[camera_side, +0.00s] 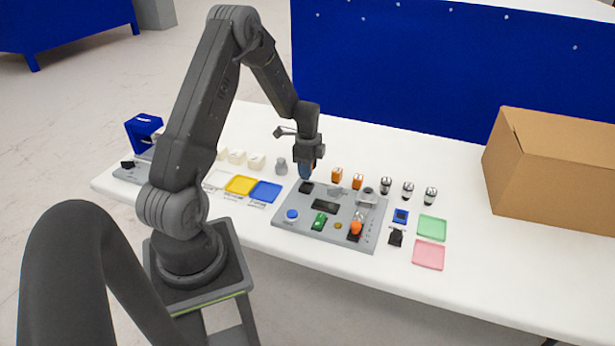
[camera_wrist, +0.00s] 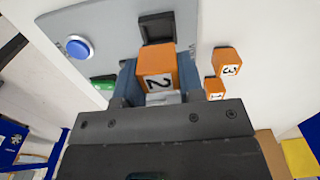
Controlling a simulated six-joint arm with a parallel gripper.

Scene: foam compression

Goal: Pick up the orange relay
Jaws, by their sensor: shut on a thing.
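In the wrist view an orange relay (camera_wrist: 156,68) marked "2" sits between the two blue fingers of my gripper (camera_wrist: 157,84), which are shut on it. In the side view my gripper (camera_side: 306,172) is at the back left edge of the grey board (camera_side: 283,222), and the held relay is mostly hidden there. Two more orange relays stand apart from my gripper on the white table behind the board, one (camera_side: 337,174) and another (camera_side: 357,181). They also show in the wrist view, one marked "3" (camera_wrist: 228,62) and one below it (camera_wrist: 215,88).
The board carries a blue button (camera_side: 292,214), a green part (camera_side: 319,221) and an orange knob (camera_side: 355,228). Yellow (camera_side: 241,184) and blue (camera_side: 265,191) trays lie left, green (camera_side: 432,227) and pink (camera_side: 429,254) trays right. A cardboard box (camera_side: 555,170) stands at the far right.

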